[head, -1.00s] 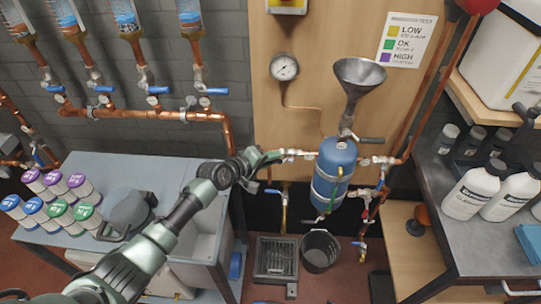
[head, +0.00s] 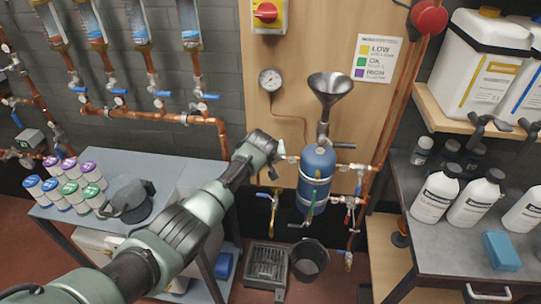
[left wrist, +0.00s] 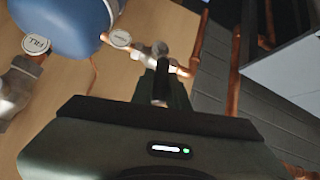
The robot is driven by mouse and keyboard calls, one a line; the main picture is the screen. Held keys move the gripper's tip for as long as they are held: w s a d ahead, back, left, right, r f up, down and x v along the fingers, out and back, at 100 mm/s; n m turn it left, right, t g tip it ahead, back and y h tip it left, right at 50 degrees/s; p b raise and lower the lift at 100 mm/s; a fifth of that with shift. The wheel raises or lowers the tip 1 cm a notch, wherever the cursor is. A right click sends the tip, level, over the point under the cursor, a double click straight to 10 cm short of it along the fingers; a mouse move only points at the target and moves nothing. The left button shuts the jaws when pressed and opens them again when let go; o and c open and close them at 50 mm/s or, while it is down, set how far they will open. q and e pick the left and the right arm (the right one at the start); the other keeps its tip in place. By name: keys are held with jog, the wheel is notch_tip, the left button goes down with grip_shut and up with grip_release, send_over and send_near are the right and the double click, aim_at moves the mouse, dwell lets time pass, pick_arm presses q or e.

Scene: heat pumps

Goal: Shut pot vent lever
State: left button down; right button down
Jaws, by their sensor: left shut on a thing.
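The pot (head: 316,178) is an upright blue cylinder on the wooden panel, with a steel funnel (head: 331,88) above it. My left gripper (head: 281,152) is just left of the pot's top, at a small side valve. In the left wrist view my gripper (left wrist: 161,88) is shut on a dark lever at a metal valve fitting (left wrist: 158,52) on a thin pipe by the pot (left wrist: 68,22). I take this for the vent lever; the jaws hide most of it. The fitting's round tag (left wrist: 120,39) is unreadable; another tag (left wrist: 36,44) reads FILL. My right gripper is out of view.
Copper pipes (head: 160,115) with blue-handled valves run along the left wall. A gauge (head: 270,79) hangs above my gripper. A bucket (head: 309,259) and a grated box (head: 266,266) stand below the pot. Bottles (head: 437,195) crowd the right bench.

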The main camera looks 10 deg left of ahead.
pick_arm(q)
jog(key=shift+d+f+m+y+b, duration=0.1)
jog(key=shift+d+m+y+b, duration=0.2)
jog(key=shift+d+y, duration=0.3)
jog(key=shift+y, duration=0.1)
jog(key=shift+b, duration=0.3)
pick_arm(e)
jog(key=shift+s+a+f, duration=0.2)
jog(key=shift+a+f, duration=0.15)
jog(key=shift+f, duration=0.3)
pick_arm(q)
jog(key=c, duration=1.4)
grip_release()
jog(key=shift+d, duration=0.15)
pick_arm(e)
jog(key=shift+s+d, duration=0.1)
pick_arm(q)
jog(key=shift+r, duration=0.2)
jog(key=shift+v, duration=3.75)
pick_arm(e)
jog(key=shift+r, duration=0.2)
pick_arm(q)
jog(key=shift+d+f, duration=0.1)
jog(key=shift+f, duration=0.05)
